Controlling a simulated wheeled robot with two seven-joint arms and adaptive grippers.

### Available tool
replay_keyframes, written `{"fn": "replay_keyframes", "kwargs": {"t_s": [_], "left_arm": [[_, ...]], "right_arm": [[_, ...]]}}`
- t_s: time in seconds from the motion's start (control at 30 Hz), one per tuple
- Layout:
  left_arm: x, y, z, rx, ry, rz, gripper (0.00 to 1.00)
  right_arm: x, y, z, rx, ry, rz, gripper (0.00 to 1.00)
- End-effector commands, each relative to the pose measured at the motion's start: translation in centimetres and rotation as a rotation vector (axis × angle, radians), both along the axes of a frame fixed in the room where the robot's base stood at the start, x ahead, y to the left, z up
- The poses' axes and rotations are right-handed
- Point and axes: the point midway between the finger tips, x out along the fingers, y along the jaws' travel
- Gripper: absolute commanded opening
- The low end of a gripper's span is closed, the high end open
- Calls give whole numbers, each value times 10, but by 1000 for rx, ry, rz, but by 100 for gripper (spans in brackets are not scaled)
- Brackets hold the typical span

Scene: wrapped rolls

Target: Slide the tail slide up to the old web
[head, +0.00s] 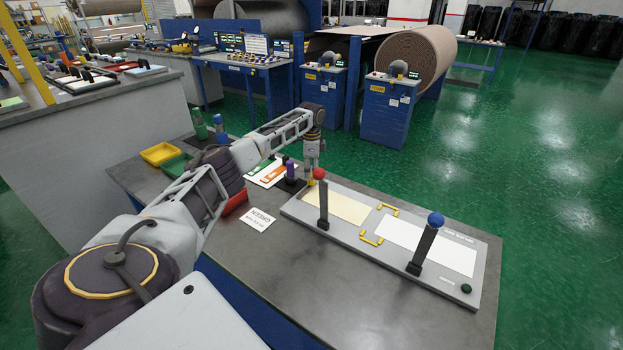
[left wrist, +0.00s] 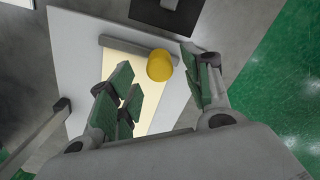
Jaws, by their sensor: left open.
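A light grey splicing board (head: 296,210) lies on the dark bench. A cream sheet (head: 350,208) is set in its left half, and a white sheet (head: 400,235) in its right half. A yellow round knob (left wrist: 159,65) stands by a grey bar (left wrist: 130,46) across the end of the cream sheet in the left wrist view; the pictures do not confirm it is the tail slide. My left gripper (head: 312,168) points down over the board's far-left end. In the left wrist view my left gripper (left wrist: 165,88) is open, with the knob just beyond its fingers. No web label is readable.
A red-knobbed lever (head: 323,207) stands close to my left gripper. A blue-knobbed lever (head: 425,246) stands to the right. Yellow brackets (head: 371,238) sit between the sheets.

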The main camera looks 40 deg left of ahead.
Motion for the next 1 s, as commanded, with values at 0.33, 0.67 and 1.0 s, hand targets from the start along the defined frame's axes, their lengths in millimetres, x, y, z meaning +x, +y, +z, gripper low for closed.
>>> {"fn": "replay_keyframes", "kwargs": {"t_s": [0.33, 0.67, 1.0], "left_arm": [[0, 0, -34, -1, 1, 0, 49], [0, 0, -39, 0, 0, -1, 49], [0, 0, -38, 0, 0, 0, 16]], "right_arm": [[-8, 3, 1, 2, 9, 0, 40], [-3, 3, 1, 3, 4, 0, 40], [0, 3, 1, 3, 1, 0, 40]]}}
